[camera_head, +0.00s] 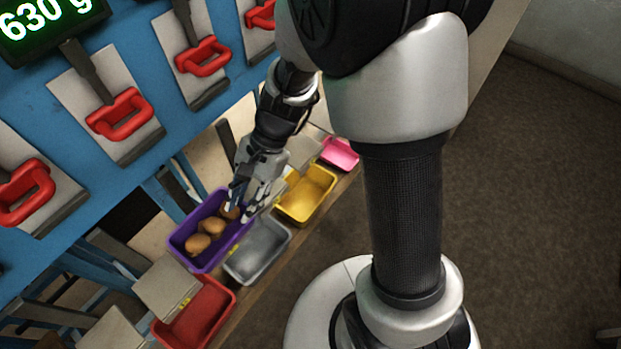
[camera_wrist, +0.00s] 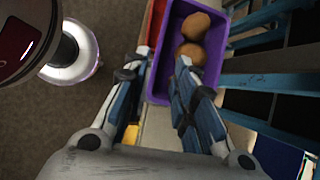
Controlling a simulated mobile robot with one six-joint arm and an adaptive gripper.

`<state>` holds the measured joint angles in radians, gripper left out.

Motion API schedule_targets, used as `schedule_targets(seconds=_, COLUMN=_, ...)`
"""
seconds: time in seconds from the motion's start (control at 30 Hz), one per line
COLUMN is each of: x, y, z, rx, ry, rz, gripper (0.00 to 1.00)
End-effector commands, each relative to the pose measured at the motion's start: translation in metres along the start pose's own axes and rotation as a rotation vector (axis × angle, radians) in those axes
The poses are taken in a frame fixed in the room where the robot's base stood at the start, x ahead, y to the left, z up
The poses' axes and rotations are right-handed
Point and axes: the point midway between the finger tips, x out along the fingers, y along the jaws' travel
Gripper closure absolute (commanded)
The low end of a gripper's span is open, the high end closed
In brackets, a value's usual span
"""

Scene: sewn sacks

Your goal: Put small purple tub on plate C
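The purple tub (camera_head: 222,256) holds several round brown items (camera_head: 198,244) and stands beside a grey tub (camera_head: 262,250). It also shows in the wrist view (camera_wrist: 217,62). My gripper (camera_head: 241,208) is at the tub's far right end, fingers pointing down. In the wrist view my gripper (camera_wrist: 163,56) has its fingers spread, one on each side of the tub's near wall. I cannot tell whether they touch it. Light grey plates (camera_head: 168,284) lie along the row, but I cannot read which is C.
A red tub (camera_head: 197,318), a yellow tub (camera_head: 308,195) and a pink tub (camera_head: 340,153) stand on the same narrow shelf. A blue panel (camera_head: 50,120) with red handles (camera_head: 120,113) and a display reading 630 g (camera_head: 45,22) rises behind. The floor at right is clear.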

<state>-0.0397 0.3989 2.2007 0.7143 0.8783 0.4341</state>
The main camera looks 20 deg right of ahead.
Motion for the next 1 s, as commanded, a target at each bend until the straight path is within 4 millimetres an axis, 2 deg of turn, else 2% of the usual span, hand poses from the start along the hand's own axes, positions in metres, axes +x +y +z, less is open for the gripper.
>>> schedule_targets(seconds=0.17, x=-0.057, y=0.017, z=0.021, rx=-0.240, ry=0.132, rz=-0.014, gripper=0.75)
schedule_targets(seconds=0.3, x=-0.103, y=0.046, z=0.037, rx=-0.476, ry=0.287, rz=0.004, gripper=0.75)
schedule_targets(seconds=0.5, x=-0.156, y=0.094, z=0.053, rx=-0.767, ry=0.531, rz=0.071, gripper=0.75)
schedule_targets(seconds=0.6, x=-0.175, y=0.116, z=0.056, rx=-0.874, ry=0.643, rz=0.114, gripper=0.75)
schedule_targets(seconds=0.73, x=-0.191, y=0.136, z=0.058, rx=-0.961, ry=0.749, rz=0.165, gripper=0.75)
schedule_targets(seconds=1.0, x=-0.199, y=0.147, z=0.058, rx=-1.009, ry=0.809, rz=0.201, gripper=0.75)
